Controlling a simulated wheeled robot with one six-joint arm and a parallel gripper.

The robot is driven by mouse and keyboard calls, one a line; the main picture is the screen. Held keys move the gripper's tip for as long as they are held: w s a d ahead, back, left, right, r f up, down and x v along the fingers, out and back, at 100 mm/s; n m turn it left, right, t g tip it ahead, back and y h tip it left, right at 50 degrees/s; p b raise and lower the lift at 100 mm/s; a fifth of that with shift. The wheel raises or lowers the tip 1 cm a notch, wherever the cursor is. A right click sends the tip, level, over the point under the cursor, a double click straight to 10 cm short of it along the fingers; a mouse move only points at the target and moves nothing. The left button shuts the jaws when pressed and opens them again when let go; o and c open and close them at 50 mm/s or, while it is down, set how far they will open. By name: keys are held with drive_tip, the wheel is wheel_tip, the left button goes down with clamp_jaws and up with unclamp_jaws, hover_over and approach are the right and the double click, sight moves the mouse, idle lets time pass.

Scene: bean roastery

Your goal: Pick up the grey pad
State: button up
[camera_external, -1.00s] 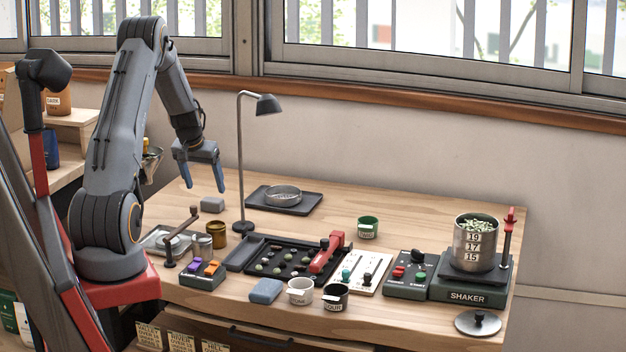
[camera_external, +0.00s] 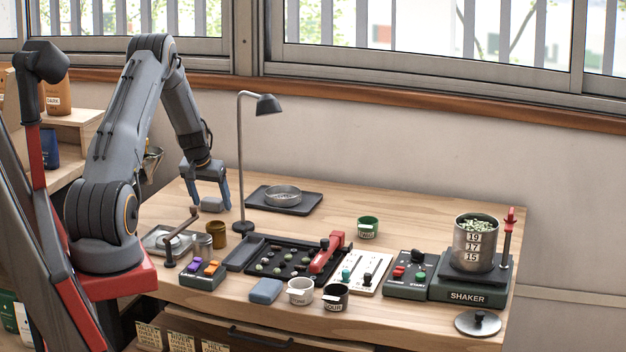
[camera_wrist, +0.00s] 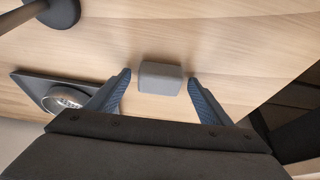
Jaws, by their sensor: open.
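The grey pad (camera_external: 212,205) is a small rounded block lying on the wooden table, left of the lamp. My gripper (camera_external: 211,203) is right at it in the external view, with its fingers pointing down and partly covering the pad. In the wrist view the grey pad (camera_wrist: 160,78) lies between and just beyond the two blue fingertips of my gripper (camera_wrist: 160,76). The gripper is open, with a gap on each side of the pad. I cannot tell exactly how high the fingertips are above the table.
The lamp (camera_external: 240,170) stands close on the right. A dark tray (camera_external: 308,206) with a metal dish (camera_external: 283,195) lies behind it. A brown jar (camera_external: 216,235) and a hand-crank device (camera_external: 172,240) are in front. A blue-grey block (camera_external: 266,291) lies at the front edge.

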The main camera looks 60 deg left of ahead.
drive_tip(key=c, duration=1.1)
drive_tip(key=shift+r, duration=0.1)
